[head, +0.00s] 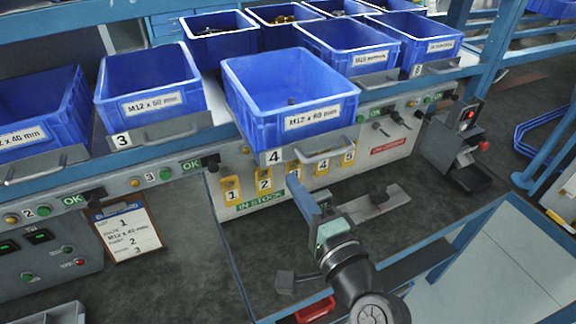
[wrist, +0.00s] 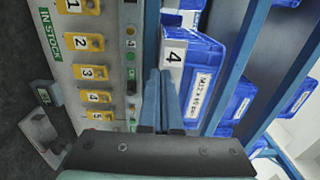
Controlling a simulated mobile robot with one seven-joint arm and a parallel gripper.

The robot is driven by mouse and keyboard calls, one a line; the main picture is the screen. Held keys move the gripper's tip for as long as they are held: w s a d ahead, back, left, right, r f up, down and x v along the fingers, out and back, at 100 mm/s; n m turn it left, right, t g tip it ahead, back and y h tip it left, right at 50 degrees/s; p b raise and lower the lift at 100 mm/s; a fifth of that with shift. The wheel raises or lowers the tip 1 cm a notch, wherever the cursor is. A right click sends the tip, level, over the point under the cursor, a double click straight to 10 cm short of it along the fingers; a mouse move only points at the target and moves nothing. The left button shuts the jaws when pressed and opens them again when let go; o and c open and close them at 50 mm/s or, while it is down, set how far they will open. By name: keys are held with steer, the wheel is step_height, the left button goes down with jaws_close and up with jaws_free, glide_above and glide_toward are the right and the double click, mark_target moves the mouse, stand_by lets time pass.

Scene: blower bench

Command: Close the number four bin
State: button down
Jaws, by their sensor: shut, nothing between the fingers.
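The number four bin (head: 262,98) is a blue open-top bin labelled M12 x 60 mm. It juts forward beyond the neighbouring bins in its row, with a small dark item inside. Its number 4 plate (head: 274,157) and grey bar handle (head: 327,156) are at its front lower edge. In the wrist view, the bin (wrist: 203,62) and its 4 plate (wrist: 173,56) are just right of the fingertips. My gripper (head: 293,178) is shut and empty, just below the bin's front edge; it also shows in the wrist view (wrist: 160,75). I cannot tell whether it touches the bin.
The number three bin (head: 150,92) is to the left and the number five bin area to the right. Yellow number tags (head: 231,189) hang on the panel below. A clipboard (head: 126,231) is at lower left. A small black machine (head: 463,140) stands at right.

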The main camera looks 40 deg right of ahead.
steer(key=shift+p+x, duration=0.3)
steer(key=shift+x, duration=1.55)
steer(key=shift+w, duration=0.1)
